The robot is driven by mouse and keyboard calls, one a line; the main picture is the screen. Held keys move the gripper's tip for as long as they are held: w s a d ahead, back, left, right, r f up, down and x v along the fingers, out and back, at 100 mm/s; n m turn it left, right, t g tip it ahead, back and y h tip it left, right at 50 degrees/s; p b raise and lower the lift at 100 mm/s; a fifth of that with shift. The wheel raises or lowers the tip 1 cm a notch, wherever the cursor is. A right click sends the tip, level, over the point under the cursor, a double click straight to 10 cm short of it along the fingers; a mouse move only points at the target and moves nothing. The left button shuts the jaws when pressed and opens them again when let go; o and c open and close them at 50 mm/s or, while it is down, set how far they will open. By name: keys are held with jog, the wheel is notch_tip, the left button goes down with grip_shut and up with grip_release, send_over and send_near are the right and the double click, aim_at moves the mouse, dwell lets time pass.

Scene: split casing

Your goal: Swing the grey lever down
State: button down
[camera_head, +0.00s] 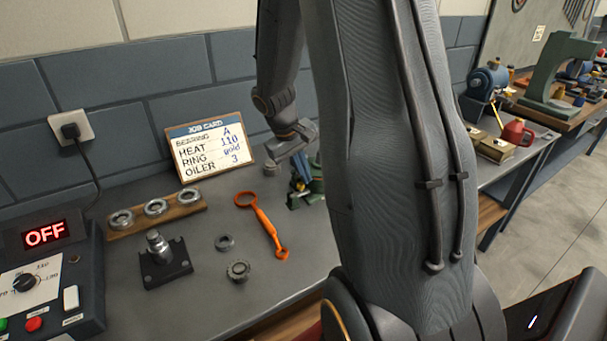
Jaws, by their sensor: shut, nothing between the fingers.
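My gripper (296,146) hangs from my forearm near the top middle of the head view. It is small in the picture and looks shut and empty. Just below it on the bench is a small green and dark blue fixture (306,190), partly cut off by my large arm link. I cannot make out a grey lever; one may be hidden behind my arm or gripper. I cannot tell whether the gripper touches the fixture.
The grey bench (200,290) holds an orange tool (263,224), a threaded post on a black base (163,261), loose rings, a wooden ring rack (156,215) and a job card (210,146). A control box (50,285) reading OFF stands left. My arm blocks the middle.

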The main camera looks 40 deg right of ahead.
jog(key=shift+r, duration=0.1)
jog(key=shift+r+p, duration=0.6)
jog(key=d+r, duration=0.1)
jog(key=d, duration=0.2)
jog(key=d+r, duration=0.2)
jog(key=d+r+b, duration=0.1)
jog(key=d+r, duration=0.1)
jog(key=d, duration=0.1)
jog(key=shift+s+d, duration=0.35)
jog(key=shift+d+r, duration=0.2)
jog(key=shift+d, duration=0.3)
jog(key=t+y, duration=0.1)
jog(key=y, duration=0.1)
send_near(305, 193)
jog(key=s+a+r, duration=0.2)
jog(key=a, duration=0.5)
jog(key=s+a+f, duration=0.1)
jog(key=s+a, duration=0.3)
jog(key=a, duration=0.3)
jog(key=s+a+f+n+y+b, duration=0.1)
jog(key=s+a, duration=0.4)
jog(key=a, duration=0.2)
jog(key=shift+a+f+t+y, duration=0.15)
jog(key=shift+f+t+y, duration=0.15)
jog(key=shift+t, duration=0.1)
